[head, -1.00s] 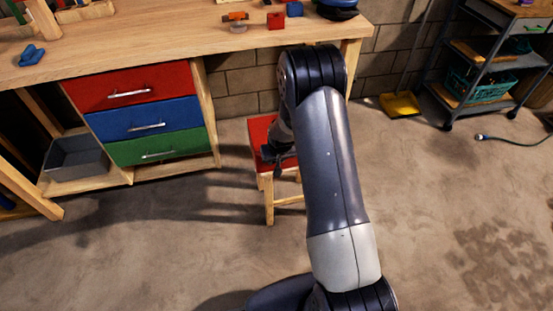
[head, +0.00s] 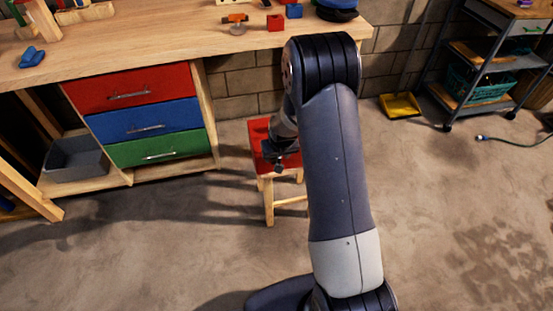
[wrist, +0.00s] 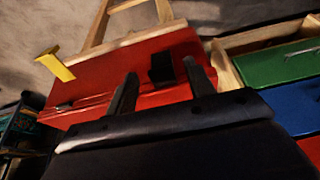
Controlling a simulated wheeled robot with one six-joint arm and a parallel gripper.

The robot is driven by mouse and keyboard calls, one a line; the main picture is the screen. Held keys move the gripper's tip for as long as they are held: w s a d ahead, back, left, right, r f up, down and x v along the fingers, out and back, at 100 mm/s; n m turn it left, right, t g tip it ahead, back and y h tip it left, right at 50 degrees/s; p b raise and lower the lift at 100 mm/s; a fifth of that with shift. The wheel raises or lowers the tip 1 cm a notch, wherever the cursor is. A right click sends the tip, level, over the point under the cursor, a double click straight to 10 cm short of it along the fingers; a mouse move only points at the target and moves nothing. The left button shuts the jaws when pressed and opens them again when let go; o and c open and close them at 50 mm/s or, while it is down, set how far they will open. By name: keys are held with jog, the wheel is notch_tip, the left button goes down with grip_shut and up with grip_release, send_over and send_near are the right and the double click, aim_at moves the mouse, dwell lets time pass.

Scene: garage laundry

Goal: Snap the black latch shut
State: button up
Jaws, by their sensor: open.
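A red box-like thing (wrist: 120,68) with a seam fills the middle of the wrist view; in the head view a red top (head: 259,132) shows on the small wooden stool, partly behind my arm. The black latch (wrist: 161,70) shows as a short dark block on the red face; how far it stands open is hard to tell. A yellow latch-like piece (wrist: 56,66) sticks out to its left. My gripper (wrist: 161,67) is open and empty, its two fingers on either side of the black latch in the picture; I cannot tell whether they touch it. It also shows in the head view (head: 279,162).
A workbench (head: 160,42) with red, blue and green drawers stands to the left and behind, close to the stool (head: 270,206). A cart (head: 485,65) and a yellow dustpan (head: 400,106) are at the back right. The floor in front is clear.

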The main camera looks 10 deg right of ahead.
aim_at(276, 161)
jog(key=v, duration=0.5)
jog(key=shift+s+r, duration=0.2)
jog(key=shift+r, duration=0.15)
jog(key=x, duration=1.1)
jog(key=shift+r, duration=0.2)
